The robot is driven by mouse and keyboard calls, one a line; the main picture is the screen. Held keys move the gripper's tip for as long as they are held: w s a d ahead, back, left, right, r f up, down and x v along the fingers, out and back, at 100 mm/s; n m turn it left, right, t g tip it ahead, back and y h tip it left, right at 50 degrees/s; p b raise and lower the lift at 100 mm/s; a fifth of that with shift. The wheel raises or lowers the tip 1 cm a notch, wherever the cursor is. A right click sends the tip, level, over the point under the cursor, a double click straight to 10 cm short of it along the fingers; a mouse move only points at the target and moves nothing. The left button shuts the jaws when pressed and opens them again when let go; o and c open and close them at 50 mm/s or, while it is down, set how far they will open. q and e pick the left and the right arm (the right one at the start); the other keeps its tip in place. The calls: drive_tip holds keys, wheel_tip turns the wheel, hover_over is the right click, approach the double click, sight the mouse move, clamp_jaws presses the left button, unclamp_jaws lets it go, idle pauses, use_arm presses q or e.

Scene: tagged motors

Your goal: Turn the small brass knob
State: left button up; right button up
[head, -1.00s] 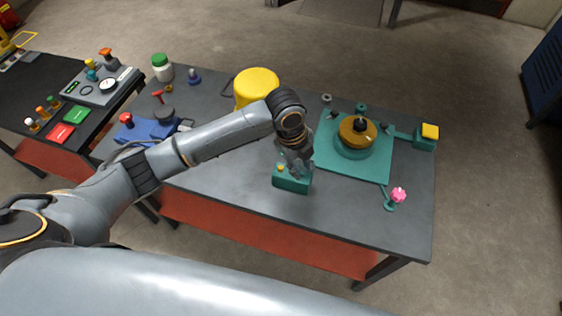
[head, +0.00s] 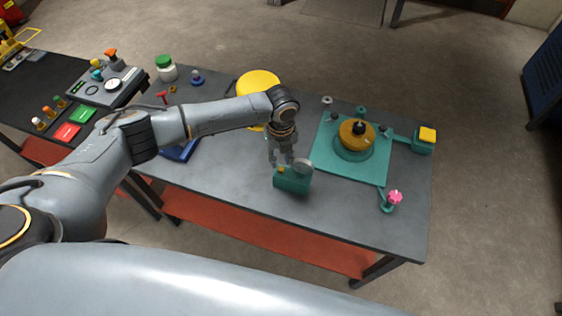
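A small teal box (head: 291,183) stands near the front edge of the dark table. On its top sit a small brass-yellow knob (head: 281,170) at the left and a larger round grey dial (head: 302,166) at the right. My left gripper (head: 281,162) points down just behind and above the brass knob. Its fingers look apart, with nothing seen between them. Whether a finger touches the knob is too small to tell. My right gripper is not in view.
A yellow round container (head: 257,84) stands behind my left arm. A teal plate (head: 333,163) with a brass-topped round part (head: 356,133) lies to the right, with a pink knob (head: 395,196) near it. The table front right of the box is clear.

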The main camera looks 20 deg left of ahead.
sight(281, 169)
use_arm(q)
wheel_tip(281, 169, down, 4)
drive_tip(key=shift+r, duration=0.2)
drive_tip(key=shift+f, duration=0.35)
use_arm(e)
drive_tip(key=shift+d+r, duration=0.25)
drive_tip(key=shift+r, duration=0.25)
use_arm(q)
drive_tip(key=shift+c, duration=0.3)
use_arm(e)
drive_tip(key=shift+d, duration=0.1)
use_arm(q)
clamp_jaws()
drive_tip(key=shift+p, duration=0.35)
